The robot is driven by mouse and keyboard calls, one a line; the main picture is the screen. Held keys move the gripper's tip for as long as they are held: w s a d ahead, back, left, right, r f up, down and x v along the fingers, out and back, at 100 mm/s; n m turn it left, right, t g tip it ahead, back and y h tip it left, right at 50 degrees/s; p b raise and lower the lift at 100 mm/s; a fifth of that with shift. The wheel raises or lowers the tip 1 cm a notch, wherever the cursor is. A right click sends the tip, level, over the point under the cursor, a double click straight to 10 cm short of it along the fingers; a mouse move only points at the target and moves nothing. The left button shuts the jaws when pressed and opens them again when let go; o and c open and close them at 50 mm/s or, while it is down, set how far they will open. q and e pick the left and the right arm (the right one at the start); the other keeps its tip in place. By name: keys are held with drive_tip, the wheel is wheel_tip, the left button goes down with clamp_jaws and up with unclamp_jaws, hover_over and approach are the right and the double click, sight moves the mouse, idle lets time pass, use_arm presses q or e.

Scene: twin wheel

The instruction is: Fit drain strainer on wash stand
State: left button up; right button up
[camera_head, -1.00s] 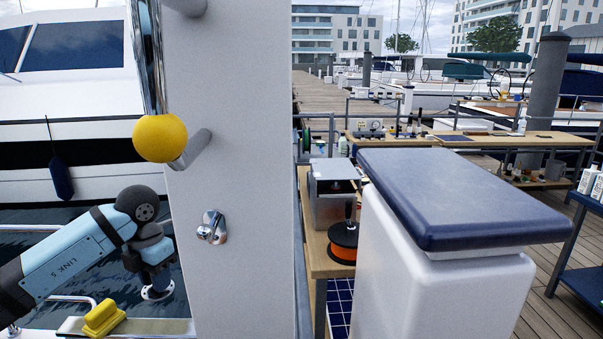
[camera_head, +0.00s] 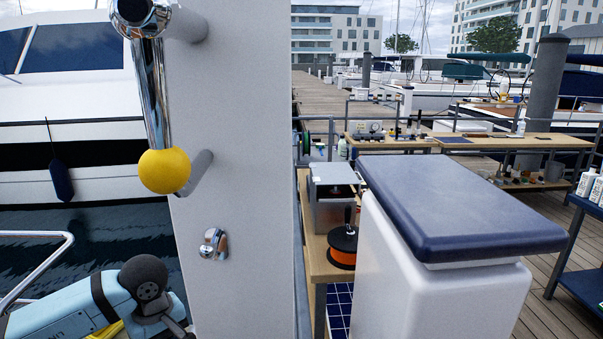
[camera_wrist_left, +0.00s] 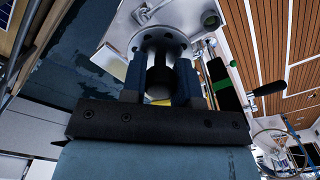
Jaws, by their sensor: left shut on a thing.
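The drain strainer is a round metal disc with holes (camera_wrist_left: 174,40) in the left wrist view. My left gripper (camera_wrist_left: 162,78) is shut on its dark knob, with one blue-grey finger on each side. In the head view my left arm is at the bottom left and the strainer is not visible. The wash stand's white post (camera_head: 240,120) fills the middle left of the head view, with a chrome pipe (camera_head: 154,95) and a chrome fitting (camera_head: 214,244). The drain seat cannot be made out. My right gripper is not in view.
A yellow ball (camera_head: 164,171) caps the pipe's lower end beside the post. A yellow object (camera_head: 107,331) is partly hidden behind my left arm. A white cabinet with a blue top (camera_head: 460,205) stands right of the post. A metal rail (camera_head: 40,262) is at left.

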use_arm(q)
drive_tip(key=s+m, duration=0.1)
drive_tip(key=m, duration=0.1)
drive_tip(key=s+m, duration=0.1)
drive_tip(key=s+d+f+m, duration=0.1)
drive_tip(key=m, duration=0.1)
drive_tip(key=shift+m, duration=0.3)
drive_tip(key=m, duration=0.1)
drive_tip(key=s+m, duration=0.1)
drive_tip(key=f+m, duration=0.1)
drive_tip(key=shift+s+d+m+p, duration=0.3)
drive_tip(key=shift+s+p, duration=0.05)
drive_tip(key=shift+p, duration=0.05)
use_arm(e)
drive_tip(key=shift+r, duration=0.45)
use_arm(q)
drive_tip(key=shift+r, duration=0.1)
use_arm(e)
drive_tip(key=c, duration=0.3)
use_arm(q)
drive_tip(key=shift+a, duration=0.1)
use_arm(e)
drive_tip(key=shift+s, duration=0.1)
